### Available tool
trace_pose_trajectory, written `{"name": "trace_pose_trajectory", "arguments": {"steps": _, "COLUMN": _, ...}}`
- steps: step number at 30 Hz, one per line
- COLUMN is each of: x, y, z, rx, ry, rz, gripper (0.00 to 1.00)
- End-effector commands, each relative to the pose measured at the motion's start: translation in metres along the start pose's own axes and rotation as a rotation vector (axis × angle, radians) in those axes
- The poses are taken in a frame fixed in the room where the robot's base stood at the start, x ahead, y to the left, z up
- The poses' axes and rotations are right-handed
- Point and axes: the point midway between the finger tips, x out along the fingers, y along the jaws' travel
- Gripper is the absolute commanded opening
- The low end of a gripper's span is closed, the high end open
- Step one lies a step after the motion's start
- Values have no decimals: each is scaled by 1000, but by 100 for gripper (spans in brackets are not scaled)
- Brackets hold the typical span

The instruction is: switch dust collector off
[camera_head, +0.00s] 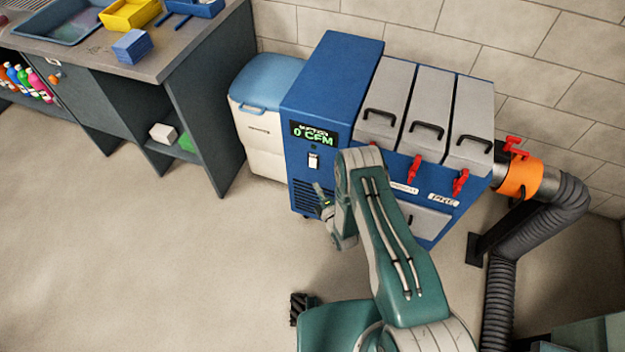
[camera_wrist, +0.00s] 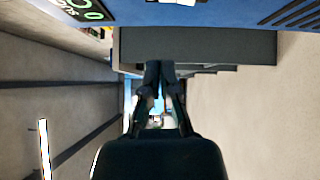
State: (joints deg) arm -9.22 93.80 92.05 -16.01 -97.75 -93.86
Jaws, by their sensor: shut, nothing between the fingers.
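The dust collector is a blue cabinet (camera_head: 330,80) against the wall, and its blue edge also shows at the top of the wrist view (camera_wrist: 200,12). Its dark display (camera_head: 314,134) reads "0 CFM" in green. A white rocker switch (camera_head: 313,161) sits just below the display; its position is too small to tell. My gripper (camera_head: 319,190) is in front of the cabinet, a little below the switch. In the wrist view my gripper's dark fingers (camera_wrist: 160,66) are together with nothing between them. I cannot tell whether the fingertips touch the cabinet.
Grey filter drawers (camera_head: 430,110) with black handles and red clamps (camera_head: 414,168) adjoin the cabinet on the right. An orange collar (camera_head: 521,178) joins a grey hose (camera_head: 520,235). A white bin with a blue lid (camera_head: 268,82) and a workbench (camera_head: 190,60) stand left. The left floor is clear.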

Motion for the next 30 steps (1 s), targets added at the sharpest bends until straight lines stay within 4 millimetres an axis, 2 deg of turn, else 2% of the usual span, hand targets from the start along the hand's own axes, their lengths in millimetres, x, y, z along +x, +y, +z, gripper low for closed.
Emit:
{"name": "trace_pose_trajectory", "arguments": {"steps": 3, "x": -20, "y": 2, "z": 1, "rx": 1, "ry": -2, "rz": -3, "gripper": 0}}
{"name": "trace_pose_trajectory", "arguments": {"steps": 9, "x": -35, "y": 5, "z": 0, "rx": 0, "ry": 0, "rz": 1, "gripper": 0}}
{"name": "trace_pose_trajectory", "arguments": {"steps": 30, "x": -36, "y": 5, "z": 1, "rx": 1, "ry": 0, "rz": 0, "gripper": 0}}
